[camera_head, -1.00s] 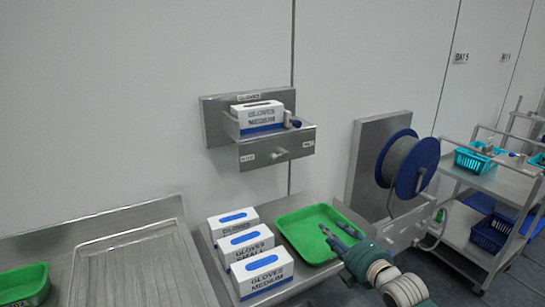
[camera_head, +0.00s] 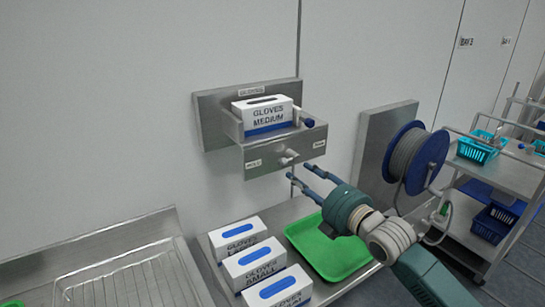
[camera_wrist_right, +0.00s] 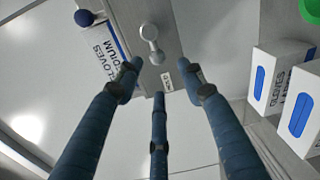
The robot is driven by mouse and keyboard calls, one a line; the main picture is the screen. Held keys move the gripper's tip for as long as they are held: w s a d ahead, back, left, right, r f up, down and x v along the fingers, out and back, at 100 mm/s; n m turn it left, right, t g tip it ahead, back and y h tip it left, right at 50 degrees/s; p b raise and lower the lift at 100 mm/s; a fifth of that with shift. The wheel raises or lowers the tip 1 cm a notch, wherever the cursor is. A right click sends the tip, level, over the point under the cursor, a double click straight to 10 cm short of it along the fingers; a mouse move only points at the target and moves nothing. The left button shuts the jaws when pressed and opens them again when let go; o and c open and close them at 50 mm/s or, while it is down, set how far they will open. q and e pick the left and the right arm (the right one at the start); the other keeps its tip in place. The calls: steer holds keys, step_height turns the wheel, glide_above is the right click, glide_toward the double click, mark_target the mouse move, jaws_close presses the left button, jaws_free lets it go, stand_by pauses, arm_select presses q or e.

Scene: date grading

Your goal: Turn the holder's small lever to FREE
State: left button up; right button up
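The steel glove holder (camera_head: 262,158) is fixed to the wall and holds a white and blue box marked GLOVES MEDIUM (camera_head: 266,114). Its small lever (camera_head: 287,158) sits on the front face between two small labels; its knob end points toward the right label. The lever also shows in the right wrist view (camera_wrist_right: 151,42), just beyond my fingertips. My right gripper (camera_head: 301,181) is open and empty, below and slightly right of the lever, apart from it. Its three fingers (camera_wrist_right: 158,90) are spread in the wrist view. My left gripper is out of view.
Several glove boxes (camera_head: 255,262) and a green tray (camera_head: 315,262) stand on the steel shelf below. A blue cable reel (camera_head: 428,163) hangs at the right, and a trolley (camera_head: 500,170) stands beyond it. A knob with a blue end (camera_head: 307,122) is at the holder's right.

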mark_target(285, 164)
steer(key=x, duration=0.1)
steer(key=p+x, duration=0.1)
steer(key=x, duration=0.1)
steer(key=r+x, duration=0.1)
steer(key=x, duration=0.1)
steer(key=shift+w+a+p, duration=0.15)
steer(key=shift+p, duration=0.25)
steer(key=x, duration=0.3)
steer(key=shift+f, duration=0.3)
steer(key=shift+w+a, duration=0.35)
steer(key=shift+w, duration=0.35)
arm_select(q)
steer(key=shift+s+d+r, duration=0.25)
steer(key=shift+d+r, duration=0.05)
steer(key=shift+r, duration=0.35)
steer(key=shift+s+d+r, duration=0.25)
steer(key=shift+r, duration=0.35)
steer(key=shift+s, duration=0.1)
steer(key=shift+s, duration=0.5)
arm_select(e)
jaws_close()
